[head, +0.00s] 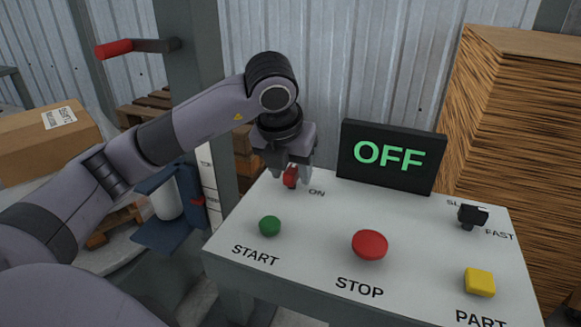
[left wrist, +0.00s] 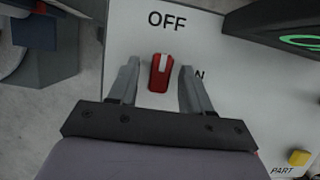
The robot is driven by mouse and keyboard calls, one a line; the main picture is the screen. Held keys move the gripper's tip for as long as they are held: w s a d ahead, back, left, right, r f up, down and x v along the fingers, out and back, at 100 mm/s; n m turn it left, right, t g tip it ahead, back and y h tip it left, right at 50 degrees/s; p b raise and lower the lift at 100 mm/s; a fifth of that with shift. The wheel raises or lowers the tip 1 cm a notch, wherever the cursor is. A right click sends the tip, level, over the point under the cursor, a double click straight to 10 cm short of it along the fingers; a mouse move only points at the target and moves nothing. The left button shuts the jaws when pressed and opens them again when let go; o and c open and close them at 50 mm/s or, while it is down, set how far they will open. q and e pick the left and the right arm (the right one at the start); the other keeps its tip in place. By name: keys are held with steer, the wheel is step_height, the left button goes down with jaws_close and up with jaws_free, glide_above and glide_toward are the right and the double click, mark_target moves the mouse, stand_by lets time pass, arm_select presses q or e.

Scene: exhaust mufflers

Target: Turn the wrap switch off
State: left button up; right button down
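The wrap switch is a red knob (head: 290,176) with a white mark, at the back left of the sloped white panel (head: 315,225). It also shows in the left wrist view (left wrist: 158,78), with its white mark toward the OFF label. The ON label is partly hidden there by a finger. The black display (head: 390,157) behind the panel reads OFF in green. My left gripper (head: 288,172) is over the knob with its fingers on either side; in the left wrist view the fingers (left wrist: 158,90) are apart, with a gap visible on both sides. My right gripper is not in view.
On the panel are a green START button (head: 270,226), a red STOP button (head: 369,245), a yellow PART button (head: 479,282) and a black SLOW-FAST knob (head: 472,215). A grey post with a red-handled lever (head: 115,48) stands left. A cardboard box (head: 45,142) is far left.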

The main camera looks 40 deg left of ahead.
arm_select(q)
steer(key=shift+r, duration=0.15)
steer(key=v, duration=0.7)
stand_by(0.3)
